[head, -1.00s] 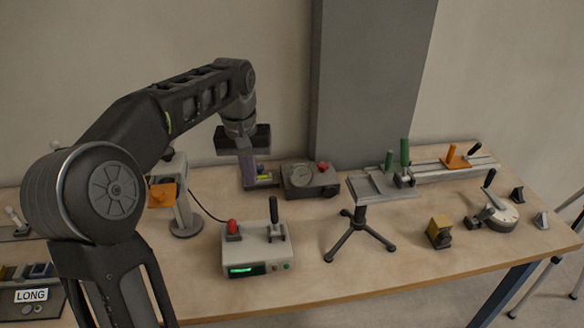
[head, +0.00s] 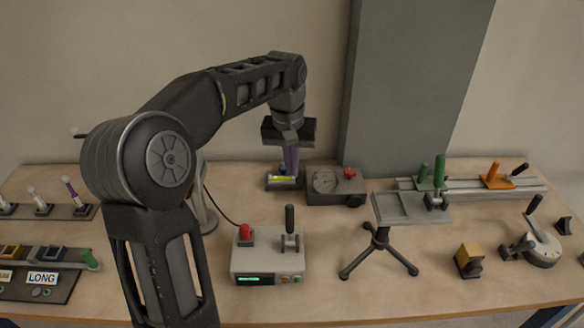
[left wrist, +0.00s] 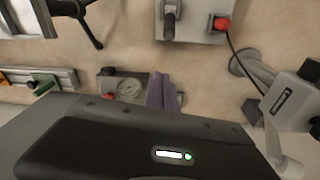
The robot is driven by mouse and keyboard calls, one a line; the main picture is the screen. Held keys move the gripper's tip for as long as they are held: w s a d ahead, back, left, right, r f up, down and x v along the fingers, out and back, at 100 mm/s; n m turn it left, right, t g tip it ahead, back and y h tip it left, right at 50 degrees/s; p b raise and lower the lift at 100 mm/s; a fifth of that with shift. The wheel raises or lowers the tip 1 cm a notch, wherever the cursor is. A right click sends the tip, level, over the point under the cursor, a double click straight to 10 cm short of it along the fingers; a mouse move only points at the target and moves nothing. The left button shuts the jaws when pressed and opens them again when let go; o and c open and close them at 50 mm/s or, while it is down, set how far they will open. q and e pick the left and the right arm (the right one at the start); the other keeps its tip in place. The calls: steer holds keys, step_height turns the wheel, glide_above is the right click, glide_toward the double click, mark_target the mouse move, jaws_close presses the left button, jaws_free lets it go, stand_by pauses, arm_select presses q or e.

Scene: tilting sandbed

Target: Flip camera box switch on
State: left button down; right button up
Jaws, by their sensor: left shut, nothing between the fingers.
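The camera box (head: 267,264) is a pale grey box with a green display on its front. On its top stand a black lever switch (head: 290,228), roughly upright, and a red button (head: 245,233). The left wrist view shows the box (left wrist: 200,36) at the top, with the lever (left wrist: 169,22) and the red button (left wrist: 222,24). My left gripper (head: 290,165) points down with its purple fingers together and empty, behind the box toward the wall. Its fingers (left wrist: 160,92) are apart from the lever in the left wrist view. My right gripper is not in view.
A grey gauge box (head: 336,188) and a small level with a yellow vial (head: 283,180) are near my gripper. A tripod stand (head: 378,250) is right of the camera box. A black cable runs from the box to a grey camera stand (left wrist: 290,100).

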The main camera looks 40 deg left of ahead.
mark_target(290, 225)
arm_select(q)
step_height(290, 225, down, 7)
steer(key=s+d+p, duration=0.1)
steer(key=s+p, duration=0.1)
steer(key=shift+s+d, duration=0.3)
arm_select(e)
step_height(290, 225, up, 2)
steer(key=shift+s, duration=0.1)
arm_select(q)
steer(key=shift+f, duration=0.15)
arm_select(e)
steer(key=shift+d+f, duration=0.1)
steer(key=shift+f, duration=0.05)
